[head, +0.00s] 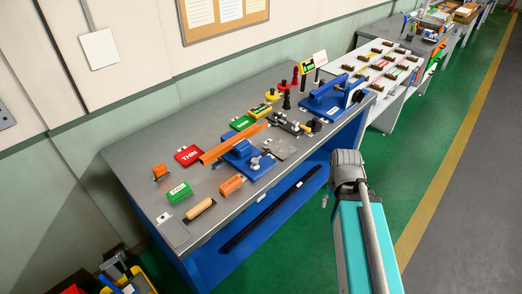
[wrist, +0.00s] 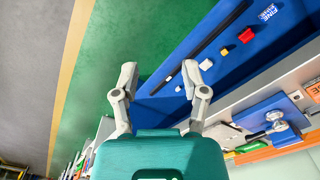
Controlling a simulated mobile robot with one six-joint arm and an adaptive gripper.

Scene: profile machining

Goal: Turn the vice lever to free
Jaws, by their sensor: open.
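A blue vice (head: 243,152) stands on the grey workbench, with a long orange profile (head: 225,145) across it. Its small metal lever (head: 256,161) with a rounded knob is on the front side. In the wrist view the vice (wrist: 262,112) and its lever (wrist: 258,133) are at the lower right, tilted in the picture. My gripper (wrist: 159,78) is open and empty, over the floor and the bench's front side, apart from the lever. In the head view my arm is right of the bench; the fingertips cannot be made out. Which position the lever is in is too small to tell.
The grey bench top (head: 150,160) also carries a second blue fixture (head: 332,97), a red block (head: 188,154), green blocks (head: 179,192), a wooden-handled tool (head: 200,209) and an orange block (head: 232,184). The green floor (head: 410,165) right of the bench is clear.

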